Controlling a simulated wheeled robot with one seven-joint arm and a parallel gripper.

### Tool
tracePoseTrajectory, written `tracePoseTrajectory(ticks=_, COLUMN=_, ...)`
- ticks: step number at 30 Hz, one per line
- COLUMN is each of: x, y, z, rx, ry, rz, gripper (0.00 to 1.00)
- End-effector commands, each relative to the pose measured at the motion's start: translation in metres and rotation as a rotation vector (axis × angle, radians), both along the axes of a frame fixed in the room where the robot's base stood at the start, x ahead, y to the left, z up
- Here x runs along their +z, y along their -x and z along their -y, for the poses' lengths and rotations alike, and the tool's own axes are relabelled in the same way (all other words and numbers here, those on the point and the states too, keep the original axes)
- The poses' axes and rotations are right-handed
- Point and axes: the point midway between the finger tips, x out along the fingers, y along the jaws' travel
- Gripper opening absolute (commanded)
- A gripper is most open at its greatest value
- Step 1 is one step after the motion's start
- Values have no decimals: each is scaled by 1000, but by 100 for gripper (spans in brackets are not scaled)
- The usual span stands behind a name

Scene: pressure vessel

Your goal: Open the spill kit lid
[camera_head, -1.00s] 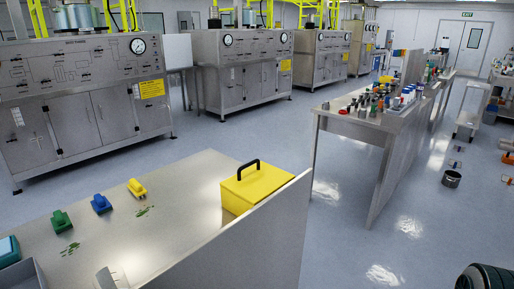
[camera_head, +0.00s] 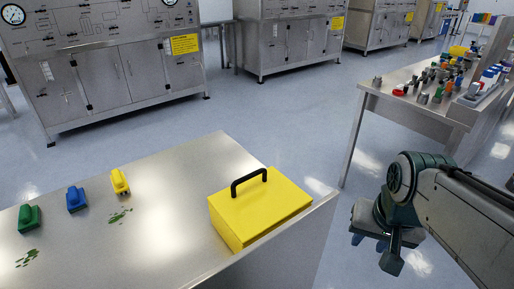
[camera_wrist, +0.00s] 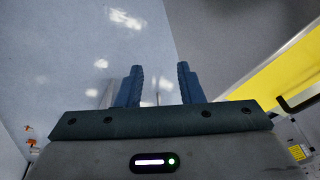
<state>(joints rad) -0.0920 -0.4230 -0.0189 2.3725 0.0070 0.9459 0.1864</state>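The spill kit is a yellow box (camera_head: 258,208) with its lid shut and a black arched handle (camera_head: 249,180) on top. It sits at the right end of the steel bench in the head view. Part of the yellow box also shows at the right edge of the wrist view (camera_wrist: 282,75), with the dark handle below it. My gripper (camera_head: 370,242) is right of the box, apart from it, over the floor beyond the bench's edge. In the wrist view its two blue fingers (camera_wrist: 160,85) stand apart with nothing between them.
The steel bench (camera_head: 160,225) also holds a green (camera_head: 29,218), a blue (camera_head: 76,199) and a yellow (camera_head: 120,182) small object, with green smears beside them. An upright panel edges the bench beside the box. A cluttered second table (camera_head: 400,108) stands behind my arm.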

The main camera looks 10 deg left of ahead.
Motion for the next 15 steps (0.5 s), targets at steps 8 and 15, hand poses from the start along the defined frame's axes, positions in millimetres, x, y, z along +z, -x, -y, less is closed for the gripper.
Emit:
tracePoseTrajectory(ticks=8, x=82, y=-91, z=-108, rx=-247, ry=-138, rz=-76, gripper=34)
tracePoseTrajectory(ticks=15, x=121, y=-130, z=-208, rx=-457, ry=-201, rz=-140, gripper=34)
